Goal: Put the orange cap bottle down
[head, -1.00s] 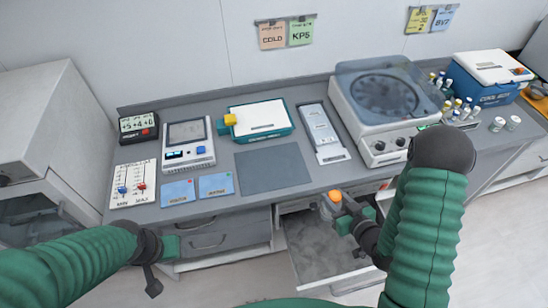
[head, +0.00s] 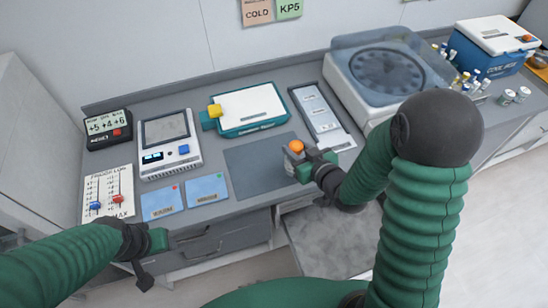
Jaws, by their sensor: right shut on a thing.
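The orange cap bottle shows mainly as its orange cap (head: 296,147), with a bit of pale body below it. My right gripper (head: 297,160) is shut on it, at the right edge of the dark grey mat (head: 258,167) on the counter. The bottle looks upright; I cannot tell whether its base touches the surface. My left gripper (head: 155,241) is at the lower left, in front of the counter edge and apart from the bottle; its jaw opening cannot be made out.
Left of the mat lie two blue cards (head: 185,196) and a meter (head: 168,145). Behind it is a white-topped teal device (head: 250,110). A grey tray (head: 323,120) and a centrifuge (head: 385,75) stand to the right. Most of the mat is bare.

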